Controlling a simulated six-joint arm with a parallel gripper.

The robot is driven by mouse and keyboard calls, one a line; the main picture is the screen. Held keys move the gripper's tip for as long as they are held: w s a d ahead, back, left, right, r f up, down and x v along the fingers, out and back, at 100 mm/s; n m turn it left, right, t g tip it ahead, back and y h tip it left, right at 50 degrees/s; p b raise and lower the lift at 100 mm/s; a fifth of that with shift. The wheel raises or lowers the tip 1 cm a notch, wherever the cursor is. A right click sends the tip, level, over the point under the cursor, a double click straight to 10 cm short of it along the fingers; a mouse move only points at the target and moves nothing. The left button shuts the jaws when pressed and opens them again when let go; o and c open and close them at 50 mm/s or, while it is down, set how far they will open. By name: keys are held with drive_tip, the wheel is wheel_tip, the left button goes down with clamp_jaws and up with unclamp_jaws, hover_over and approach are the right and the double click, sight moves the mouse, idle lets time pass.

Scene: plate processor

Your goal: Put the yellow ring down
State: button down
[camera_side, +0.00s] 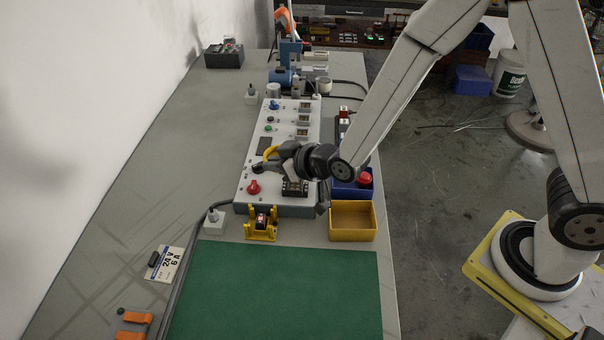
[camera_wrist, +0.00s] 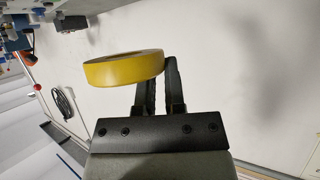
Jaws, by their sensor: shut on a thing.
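The yellow ring (camera_wrist: 122,69) is held at the fingertips of my gripper (camera_wrist: 160,75) in the wrist view. Its outer side faces the camera, and one finger stands at its right end. In the side view the yellow ring (camera_side: 270,153) shows as a small yellow arc above the white control panel (camera_side: 243,183). My gripper (camera_side: 276,160) is there beside it, shut on the ring, with the wrist hiding part of the panel. I cannot tell how high the ring is above the panel.
A red knob (camera_side: 253,187) stands on the panel near the gripper. A yellow stand (camera_side: 261,233), an empty yellow bin (camera_side: 353,234) and a blue bin (camera_side: 362,192) with a red item are close by. The green mat (camera_side: 280,290) in front is clear.

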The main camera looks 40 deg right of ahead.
drive_tip(key=s+a+f+n+y, duration=0.1)
drive_tip(key=a+f, duration=0.1)
drive_tip(key=a, duration=0.5)
drive_tip(key=shift+s+f+g, duration=0.15)
drive_tip(key=shift+s+g, duration=0.1)
drive_tip(key=shift+g, duration=0.05)
drive_tip(key=shift+f, duration=2.9)
drive_tip(key=shift+f, duration=0.15)
drive_tip(key=shift+f, duration=1.75)
drive_tip(key=c, duration=0.7)
unclamp_jaws()
drive_tip(key=shift+f, duration=0.15)
